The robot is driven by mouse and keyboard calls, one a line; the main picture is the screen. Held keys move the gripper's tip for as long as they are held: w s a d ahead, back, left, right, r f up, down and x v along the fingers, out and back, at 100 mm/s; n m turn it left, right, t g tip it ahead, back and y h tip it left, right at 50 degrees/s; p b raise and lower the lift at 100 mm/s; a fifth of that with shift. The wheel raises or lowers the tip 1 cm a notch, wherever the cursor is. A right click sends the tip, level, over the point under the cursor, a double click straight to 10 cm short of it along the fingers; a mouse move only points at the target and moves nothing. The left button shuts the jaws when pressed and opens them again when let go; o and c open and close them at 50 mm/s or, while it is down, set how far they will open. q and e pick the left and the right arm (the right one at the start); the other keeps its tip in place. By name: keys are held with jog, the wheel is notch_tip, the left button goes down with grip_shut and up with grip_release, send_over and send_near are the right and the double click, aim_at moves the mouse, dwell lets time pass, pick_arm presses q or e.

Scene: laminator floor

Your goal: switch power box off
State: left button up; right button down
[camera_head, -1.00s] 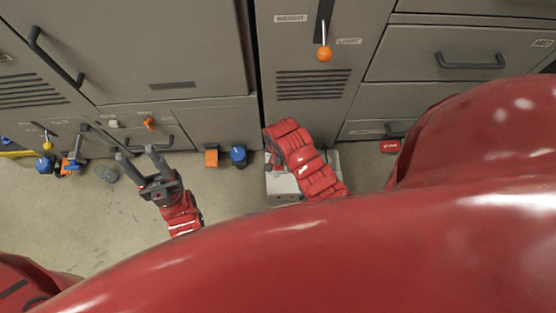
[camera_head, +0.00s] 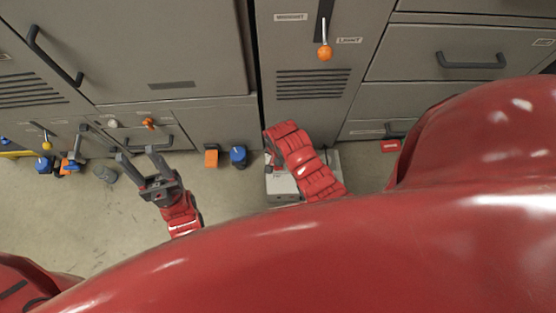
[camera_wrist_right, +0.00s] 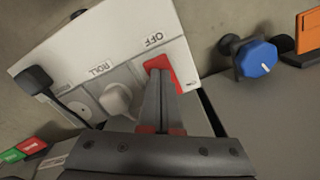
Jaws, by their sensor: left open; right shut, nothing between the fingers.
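The power box (camera_head: 284,186) is a pale box on the floor against the grey cabinets, partly hidden by my right arm in the head view. In the right wrist view the power box (camera_wrist_right: 135,42) shows "OFF" and "ROLL" labels, plugs and a red switch (camera_wrist_right: 160,67) beside the "OFF" label. My right gripper (camera_wrist_right: 160,76) is shut and empty, its fingertips over the red switch; I cannot tell whether they touch it. In the head view its fingers are hidden behind the arm. My left gripper (camera_head: 139,158) is open and empty, left of the box.
A blue knob (camera_head: 238,155) and an orange part (camera_head: 211,156) are at the cabinet base left of the box. A lever with an orange ball (camera_head: 324,53) is above. A red object (camera_head: 390,146) lies to the right.

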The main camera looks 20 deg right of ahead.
jog(key=shift+f, duration=0.4)
jog(key=shift+r, duration=0.1)
notch_tip(320, 180, up, 7)
jog(key=p, duration=0.6)
dwell(0.7)
